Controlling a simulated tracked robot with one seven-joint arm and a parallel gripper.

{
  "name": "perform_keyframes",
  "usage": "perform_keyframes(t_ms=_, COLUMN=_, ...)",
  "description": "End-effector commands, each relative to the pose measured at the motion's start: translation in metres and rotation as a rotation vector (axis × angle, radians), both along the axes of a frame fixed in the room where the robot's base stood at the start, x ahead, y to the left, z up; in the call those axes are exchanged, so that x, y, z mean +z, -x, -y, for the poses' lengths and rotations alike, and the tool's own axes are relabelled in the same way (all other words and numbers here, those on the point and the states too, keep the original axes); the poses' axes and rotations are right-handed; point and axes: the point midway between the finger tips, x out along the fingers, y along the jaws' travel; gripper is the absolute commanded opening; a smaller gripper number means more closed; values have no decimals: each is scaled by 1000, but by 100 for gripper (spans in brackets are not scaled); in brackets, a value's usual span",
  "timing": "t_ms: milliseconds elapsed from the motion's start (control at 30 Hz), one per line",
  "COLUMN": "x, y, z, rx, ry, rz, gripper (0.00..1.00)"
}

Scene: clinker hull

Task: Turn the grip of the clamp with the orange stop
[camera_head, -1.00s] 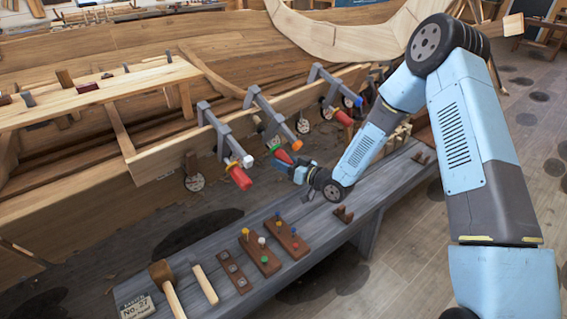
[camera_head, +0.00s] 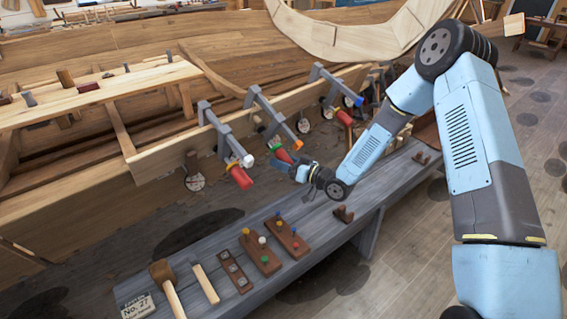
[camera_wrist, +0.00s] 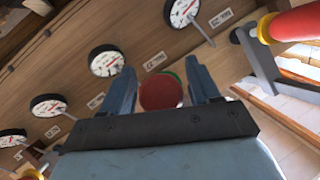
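The clamp with the orange stop (camera_head: 298,144) is the middle grey clamp on the hull plank in the head view. Its grip (camera_head: 282,155) is red with green and points down toward my gripper (camera_head: 287,165). In the wrist view the grip's round red end (camera_wrist: 160,92) faces me, with a green edge behind it. It appears between the two fingers of my gripper (camera_wrist: 161,85), with narrow gaps on both sides. The fingers look open; no contact with the grip can be made out. The orange stop cannot be made out in the wrist view.
A clamp with a white stop (camera_head: 248,161) and red grip (camera_head: 240,177) is on the left. A clamp with a blue stop (camera_head: 359,101) is on the right. Several dials (camera_wrist: 106,61) line the hull. The grey bench (camera_head: 325,215) below holds pegged blocks and a mallet (camera_head: 164,280).

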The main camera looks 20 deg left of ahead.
Motion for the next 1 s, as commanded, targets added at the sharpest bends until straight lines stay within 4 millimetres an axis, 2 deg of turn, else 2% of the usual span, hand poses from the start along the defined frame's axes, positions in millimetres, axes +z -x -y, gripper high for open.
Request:
perform_keyframes(t_ms=267, x=0, y=1, z=0, rx=1, ry=0, rz=0, gripper=65)
perform_keyframes(t_ms=467, x=0, y=5, z=15, rx=0, ry=0, rz=0, gripper=65)
perform_keyframes(t_ms=1000, x=-1, y=36, z=109, rx=-1, ry=0, rz=-2, gripper=65)
